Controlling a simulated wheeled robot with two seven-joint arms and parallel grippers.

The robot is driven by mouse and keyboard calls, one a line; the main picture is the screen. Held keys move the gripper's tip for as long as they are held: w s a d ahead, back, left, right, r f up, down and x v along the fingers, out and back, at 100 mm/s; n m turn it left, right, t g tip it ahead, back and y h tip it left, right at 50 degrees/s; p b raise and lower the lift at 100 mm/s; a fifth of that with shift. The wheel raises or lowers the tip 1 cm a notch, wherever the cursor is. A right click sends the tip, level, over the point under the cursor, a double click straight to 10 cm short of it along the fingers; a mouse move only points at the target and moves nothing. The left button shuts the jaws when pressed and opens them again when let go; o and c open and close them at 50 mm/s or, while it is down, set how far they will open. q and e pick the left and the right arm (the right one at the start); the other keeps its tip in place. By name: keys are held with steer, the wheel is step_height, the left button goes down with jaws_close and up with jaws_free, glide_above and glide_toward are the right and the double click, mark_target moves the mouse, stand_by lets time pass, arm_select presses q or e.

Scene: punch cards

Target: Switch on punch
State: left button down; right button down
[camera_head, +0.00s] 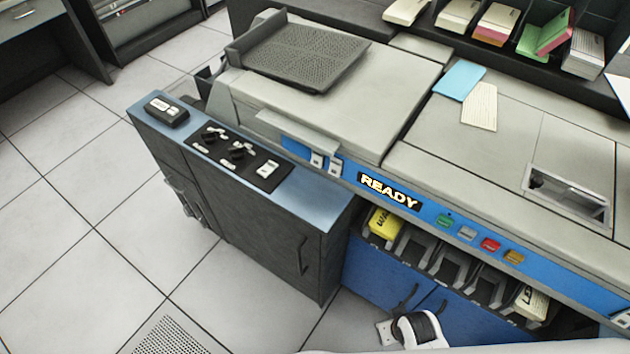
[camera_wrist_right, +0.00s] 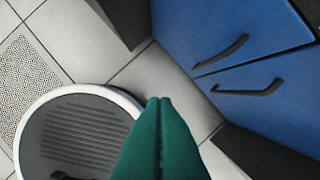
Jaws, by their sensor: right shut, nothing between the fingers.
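The punch machine (camera_head: 330,110) is a long grey unit with a blue front strip. A lit sign (camera_head: 390,191) on the strip reads READY. Right of it sit a green button (camera_head: 445,220), a grey button (camera_head: 467,233), a red button (camera_head: 490,244) and an orange button (camera_head: 514,257). The lower side cabinet (camera_head: 320,205) carries a black panel with two dark knobs (camera_head: 238,151) and a white switch (camera_head: 267,169); its position is too small to tell. My right gripper (camera_wrist_right: 160,101) has green fingers, shut and empty, over the floor near blue cabinet doors. My left gripper is not in view.
A black box (camera_head: 166,111) lies on the side cabinet. Blue doors with dark handles (camera_wrist_right: 248,88) stand below the machine. Blue and cream cards (camera_head: 460,81) lie on top. Card stacks (camera_head: 497,24) fill racks behind. Tiled floor is open at the left.

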mark_target(311, 163)
steer(key=w+a+r+n+t+b, duration=0.1)
steer(key=w+a+r+n+t, duration=0.2)
steer(key=w+r, duration=0.25)
steer(key=w+a+r+n+t+h+b, duration=0.1)
steer(key=w+a+r+n+t+b, duration=0.2)
steer(key=r, duration=0.4)
steer(key=w+a+r+n+t, duration=0.3)
steer(key=w+r+t, duration=0.1)
steer(key=w+r, duration=0.25)
steer(key=w+a+r+n+t+y, duration=0.1)
steer(key=a+r+n+t+y, duration=0.2)
steer(key=a+r+n, duration=0.3)
steer(key=a+n+t, duration=0.1)
steer(key=a, duration=0.3)
steer(key=shift+w+y, duration=0.15)
steer(key=shift+y, duration=0.15)
steer(key=shift+w, duration=0.15)
